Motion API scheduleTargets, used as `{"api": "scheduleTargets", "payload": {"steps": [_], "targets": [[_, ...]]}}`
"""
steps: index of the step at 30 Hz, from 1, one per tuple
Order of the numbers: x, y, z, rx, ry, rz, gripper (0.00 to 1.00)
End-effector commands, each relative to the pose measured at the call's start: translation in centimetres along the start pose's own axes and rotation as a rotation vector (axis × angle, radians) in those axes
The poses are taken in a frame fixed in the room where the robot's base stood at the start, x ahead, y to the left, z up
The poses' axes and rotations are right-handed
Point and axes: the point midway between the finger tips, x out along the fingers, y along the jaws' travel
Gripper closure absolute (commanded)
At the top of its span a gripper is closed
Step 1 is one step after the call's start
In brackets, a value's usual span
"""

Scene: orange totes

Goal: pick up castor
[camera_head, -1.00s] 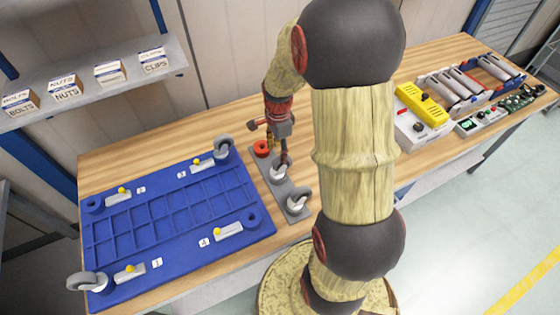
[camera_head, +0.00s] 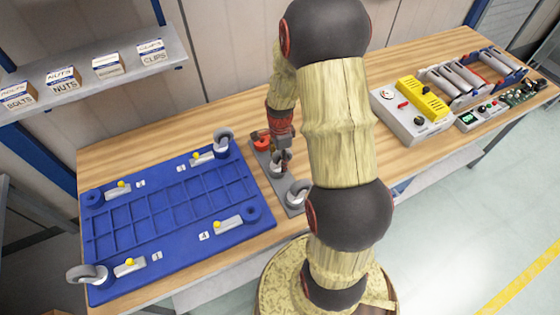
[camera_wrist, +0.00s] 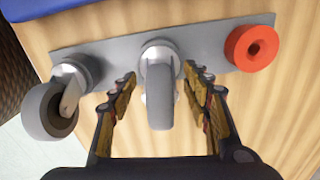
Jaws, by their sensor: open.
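A grey castor (camera_wrist: 160,92) stands on a grey strip (camera_wrist: 205,48) in the wrist view, centred between the open fingers of my gripper (camera_wrist: 162,100). Both fingers appear apart from its wheel. In the head view my gripper (camera_head: 279,160) is over the strip, and the middle castor (camera_head: 277,170) is partly hidden by it. A second castor (camera_wrist: 58,100) stands on the strip at the left of the wrist view; it also shows in the head view (camera_head: 298,193). A red ring (camera_wrist: 252,48) sits at the strip's other end.
A blue tray (camera_head: 165,232) with numbered corners lies left of the strip. Castors stand at its upper right corner (camera_head: 222,140) and lower left corner (camera_head: 88,274). A grey and yellow box (camera_head: 410,115) stands to the right. Bare wood lies behind the strip.

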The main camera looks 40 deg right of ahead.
Motion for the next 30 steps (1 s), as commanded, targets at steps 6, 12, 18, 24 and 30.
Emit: {"api": "scheduleTargets", "payload": {"steps": [6, 12, 18, 24, 30], "targets": [[-0.06, -0.02, 0.00, 0.000, 0.000, 0.000, 0.58], [-0.07, -0.02, 0.01, 0.000, 0.000, 0.000, 0.69], [-0.07, -0.03, 0.00, 0.000, 0.000, 0.000, 0.80], [-0.07, -0.03, 0.00, 0.000, 0.000, -0.001, 0.92], [-0.08, -0.03, 0.00, 0.000, 0.000, -0.001, 1.00]]}}
